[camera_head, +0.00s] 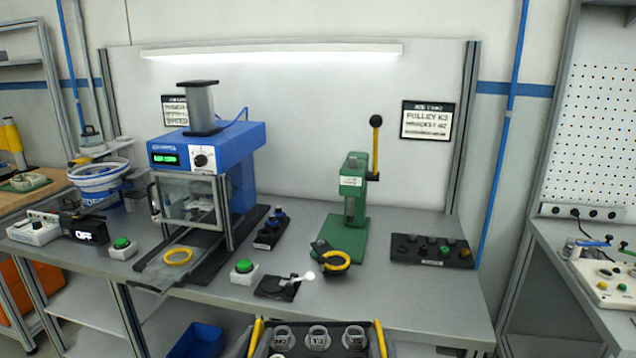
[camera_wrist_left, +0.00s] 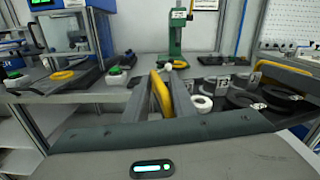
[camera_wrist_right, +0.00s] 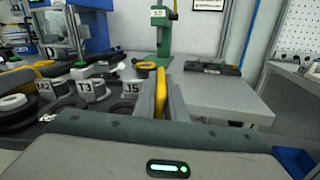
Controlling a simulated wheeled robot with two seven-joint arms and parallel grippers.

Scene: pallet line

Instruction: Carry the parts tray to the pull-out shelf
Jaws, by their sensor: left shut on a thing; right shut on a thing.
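The parts tray (camera_head: 372,350) is a dark bin at the bottom of the head view, in front of the bench and cut off by the frame. Its yellow side handles show in both wrist views. My left gripper (camera_wrist_left: 164,95) is shut on one handle, my right gripper (camera_wrist_right: 158,92) on the other. Grey labelled parts stand in the tray, one marked J5 (camera_head: 354,338). Black rings (camera_wrist_left: 240,100) and a white ring (camera_wrist_left: 201,103) also lie in it. I cannot clearly identify the pull-out shelf.
The grey bench (camera_head: 400,300) carries a blue press (camera_head: 240,150), a green hand press (camera_head: 348,240), green buttons and a black parts rack (camera_head: 432,251). A blue bin (camera_head: 200,340) sits below it. Another bench (camera_head: 590,310) stands at the right. The bench's front right top is clear.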

